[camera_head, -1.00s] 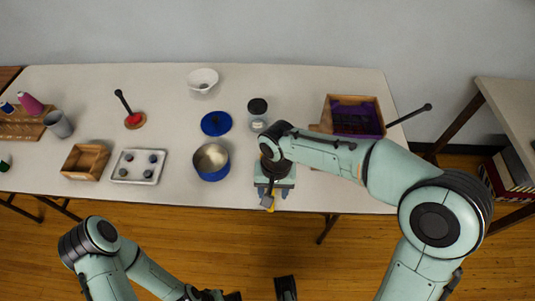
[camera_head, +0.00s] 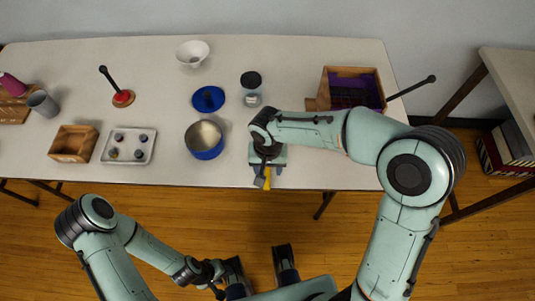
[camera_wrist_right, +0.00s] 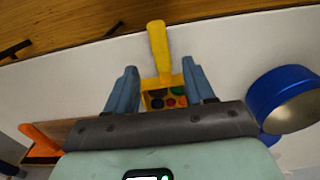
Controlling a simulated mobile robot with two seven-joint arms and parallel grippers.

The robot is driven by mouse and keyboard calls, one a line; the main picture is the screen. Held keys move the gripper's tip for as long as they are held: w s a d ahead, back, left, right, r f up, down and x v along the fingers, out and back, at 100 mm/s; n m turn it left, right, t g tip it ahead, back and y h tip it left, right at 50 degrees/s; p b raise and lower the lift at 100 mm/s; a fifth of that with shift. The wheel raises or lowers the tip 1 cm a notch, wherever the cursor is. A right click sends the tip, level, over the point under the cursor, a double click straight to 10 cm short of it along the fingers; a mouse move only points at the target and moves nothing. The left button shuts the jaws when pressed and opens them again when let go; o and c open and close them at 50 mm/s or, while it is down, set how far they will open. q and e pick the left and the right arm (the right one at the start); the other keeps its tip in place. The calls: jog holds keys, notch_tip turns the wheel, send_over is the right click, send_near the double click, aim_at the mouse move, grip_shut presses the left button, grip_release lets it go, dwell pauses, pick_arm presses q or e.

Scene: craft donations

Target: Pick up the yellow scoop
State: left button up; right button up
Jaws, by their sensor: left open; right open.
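The yellow scoop (camera_wrist_right: 158,46) lies at the table's front edge. In the right wrist view its handle points up over the edge, and its tray holds several coloured round pieces. In the head view only a bit of the yellow scoop (camera_head: 267,182) shows, below my right gripper (camera_head: 268,171). In the right wrist view the fingers of my right gripper (camera_wrist_right: 160,72) are apart, one on each side of the scoop, with gaps. My left gripper (camera_head: 218,284) is low in the head view, in front of the table, small and dark, away from the scoop.
A blue pot (camera_head: 204,140) stands left of my right gripper; it also shows in the wrist view (camera_wrist_right: 284,99). A jar with black lid (camera_head: 251,83) and blue lid (camera_head: 208,99) are behind. A wooden crate (camera_head: 376,82) stands right. A muffin tray (camera_head: 128,146) lies left.

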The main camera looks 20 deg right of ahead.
aim_at(267, 174)
notch_tip(267, 174, down, 4)
jog(key=shift+w+a+r, duration=0.1)
jog(key=shift+r, duration=0.1)
grip_shut()
jog(key=shift+r, duration=0.1)
